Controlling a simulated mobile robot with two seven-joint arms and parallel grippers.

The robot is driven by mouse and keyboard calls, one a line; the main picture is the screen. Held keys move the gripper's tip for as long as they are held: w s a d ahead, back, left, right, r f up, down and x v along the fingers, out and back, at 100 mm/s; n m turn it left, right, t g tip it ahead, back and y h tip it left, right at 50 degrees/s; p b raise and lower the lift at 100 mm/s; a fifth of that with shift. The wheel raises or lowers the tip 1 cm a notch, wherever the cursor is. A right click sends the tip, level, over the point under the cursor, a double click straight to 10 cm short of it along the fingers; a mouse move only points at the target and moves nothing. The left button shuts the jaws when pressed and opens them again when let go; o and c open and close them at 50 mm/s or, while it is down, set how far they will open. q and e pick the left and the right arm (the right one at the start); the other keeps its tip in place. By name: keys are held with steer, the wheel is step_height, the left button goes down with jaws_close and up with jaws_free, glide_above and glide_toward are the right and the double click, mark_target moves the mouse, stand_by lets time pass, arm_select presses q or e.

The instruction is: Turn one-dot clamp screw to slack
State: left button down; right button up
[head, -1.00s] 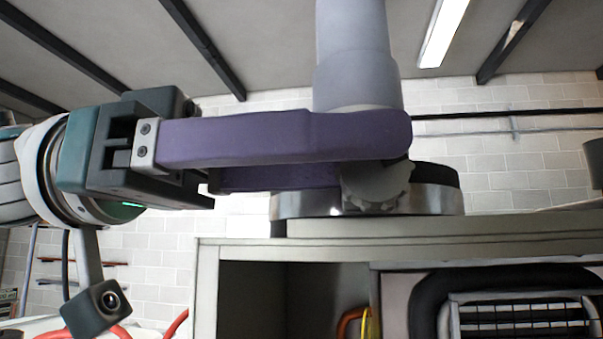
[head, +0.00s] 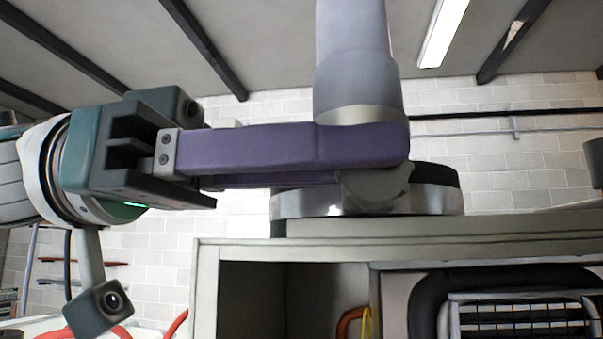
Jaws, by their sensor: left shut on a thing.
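My left gripper (head: 375,167) reaches in from the left with two long purple fingers, one nearer to the camera than the other. It is shut on a grey clamp screw (head: 377,186), whose lower part shows below the fingertips. The screw sits at a shiny metal clamp band (head: 305,204), under a grey vertical pipe (head: 357,80). The near finger hides most of the screw and the foot of the pipe. No dot mark can be made out. My right gripper is not in view.
The clamp band rests on top of a pale cabinet (head: 450,228). The cabinet has a dark open compartment (head: 250,300) and a black-framed grille (head: 520,318) at the lower right. A dark cylinder (head: 594,160) stands at the right edge. Behind is a white brick wall.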

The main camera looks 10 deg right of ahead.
arm_select(q)
steer(key=shift+a+f+h+b, duration=0.1)
steer(key=shift+h+b, duration=0.5)
steer(key=shift+b, duration=0.4)
steer(key=c, duration=0.7)
jaws_free()
steer(key=b+v, duration=0.1)
steer(key=v, duration=0.9)
steer(key=shift+w, duration=0.1)
